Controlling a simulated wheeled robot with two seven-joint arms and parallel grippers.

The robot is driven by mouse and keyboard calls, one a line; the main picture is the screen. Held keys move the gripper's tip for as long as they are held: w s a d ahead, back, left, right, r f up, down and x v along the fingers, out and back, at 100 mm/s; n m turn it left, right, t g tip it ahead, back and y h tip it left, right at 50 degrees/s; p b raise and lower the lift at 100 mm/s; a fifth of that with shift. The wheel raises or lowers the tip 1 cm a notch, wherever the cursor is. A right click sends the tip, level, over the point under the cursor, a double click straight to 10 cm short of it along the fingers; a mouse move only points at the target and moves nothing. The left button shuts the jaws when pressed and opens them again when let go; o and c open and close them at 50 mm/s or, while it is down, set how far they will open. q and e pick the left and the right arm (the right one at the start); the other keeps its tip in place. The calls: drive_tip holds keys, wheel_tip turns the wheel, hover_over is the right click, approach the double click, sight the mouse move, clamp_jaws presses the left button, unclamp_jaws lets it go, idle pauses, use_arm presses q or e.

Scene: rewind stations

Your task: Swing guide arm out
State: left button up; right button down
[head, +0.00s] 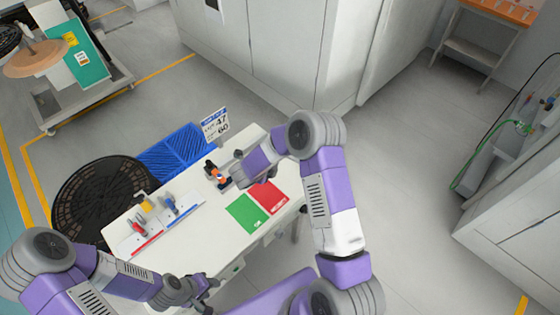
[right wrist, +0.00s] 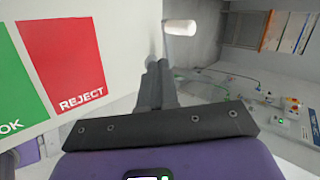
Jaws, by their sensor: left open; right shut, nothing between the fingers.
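No part in the head view can be surely told as the guide arm. A small black and orange device (head: 216,175) stands at the far side of the white table (head: 200,222), close to my right gripper (head: 236,172). In the right wrist view my right gripper (right wrist: 158,72) is shut and empty. A white rounded peg (right wrist: 180,28) sticks out just beyond its fingertips, with a visible gap; what it is fixed to is unclear. My left gripper (head: 204,292) is open and empty at the table's near edge, away from the device.
A green OK pad (head: 246,214) and a red REJECT pad (head: 268,197) lie on the table. A rail with blue and yellow fixtures (head: 160,220) is at its left. A black round grid (head: 98,190), blue slatted panel (head: 178,150) and lot sign (head: 215,124) stand behind.

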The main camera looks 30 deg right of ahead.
drive_tip(key=v, duration=0.4)
drive_tip(key=shift+a+r, duration=0.15)
drive_tip(key=shift+a, duration=0.05)
drive_tip(key=shift+s, duration=0.1)
